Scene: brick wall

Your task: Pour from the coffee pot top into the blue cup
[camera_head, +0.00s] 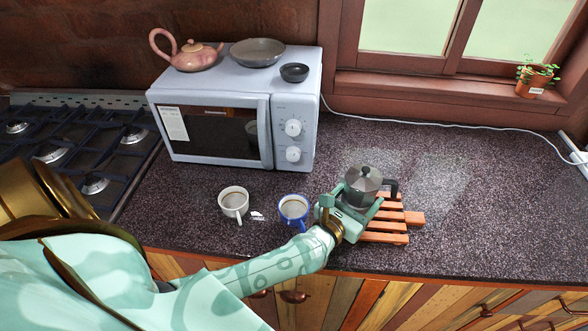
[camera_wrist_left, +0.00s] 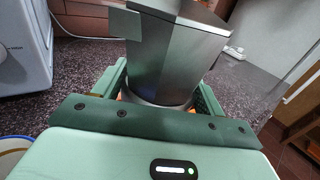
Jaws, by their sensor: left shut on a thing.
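The grey metal coffee pot (camera_head: 363,186), with a black lid knob and black handle, is upright at the wooden trivet on the counter. My left gripper (camera_head: 360,203) is shut around the pot's lower part from the front. In the left wrist view the pot (camera_wrist_left: 165,55) stands between the two green fingers (camera_wrist_left: 160,95). Whether its base touches the trivet is hidden. My right gripper is not in view.
The slatted wooden trivet (camera_head: 388,238) lies under and right of the pot. A white cup (camera_head: 233,203) stands left of the blue cup. A microwave (camera_head: 220,125) bearing a teapot (camera_head: 193,57) and bowls stands behind. A stove is left. The counter to the right (camera_head: 490,210) is clear.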

